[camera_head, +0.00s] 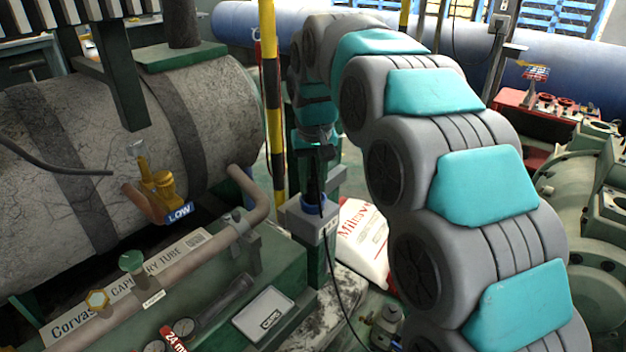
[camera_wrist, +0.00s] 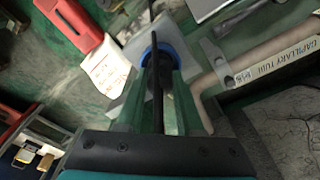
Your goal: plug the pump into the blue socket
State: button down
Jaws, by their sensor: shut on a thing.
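The blue socket (camera_head: 308,206) is a blue ring on top of a grey box (camera_head: 309,224) on a post at the centre of the head view. It also shows in the wrist view (camera_wrist: 146,54). My gripper (camera_head: 314,172) points down right above it, shut on a black plug (camera_wrist: 164,72). A black cable (camera_head: 331,262) runs down from there to the floor. In the wrist view, the blue ring lies around the plug's far end. I cannot tell how deep the plug sits, as the gripper hides part of it.
A large cracked grey tank (camera_head: 215,110) and a copper pipe (camera_head: 180,262) stand to the left. A yellow-black pole (camera_head: 271,90) stands close beside my arm. A white sack (camera_head: 363,240) lies behind the box. Green machinery (camera_head: 590,205) is at right.

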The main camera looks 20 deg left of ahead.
jog(key=shift+f, duration=0.65)
jog(key=shift+c, duration=2.3)
grip_release()
jog(key=r, duration=0.7)
jog(key=shift+s+d, duration=0.15)
jog(key=shift+s, duration=0.2)
jog(key=shift+s+d+r, duration=0.1)
jog(key=shift+d+r, duration=0.05)
jog(key=shift+r, duration=0.15)
jog(key=s+d+f+m, duration=0.1)
jog(key=s+d+f, duration=0.15)
jog(key=d, duration=0.45)
jog(key=s+d+f+m+g, duration=0.1)
jog(key=s+d, duration=0.3)
jog(key=d, duration=0.2)
jog(key=s+d+f, duration=0.1)
jog(key=s+d, duration=0.3)
jog(key=d, duration=0.3)
jog(key=s+d+f+m, duration=0.1)
jog(key=s+d+f, duration=0.3)
jog(key=s, duration=0.3)
jog(key=s+d+f+m+g, duration=0.1)
jog(key=s+d+f, duration=0.3)
jog(key=s, duration=0.4)
jog(key=s+d+f+m+g, duration=0.1)
jog(key=s+d+f, duration=0.3)
jog(key=s, duration=0.3)
jog(key=shift+s+d+f+h, duration=0.15)
jog(key=shift+s+f+h, duration=0.05)
jog(key=shift+s+h, duration=0.15)
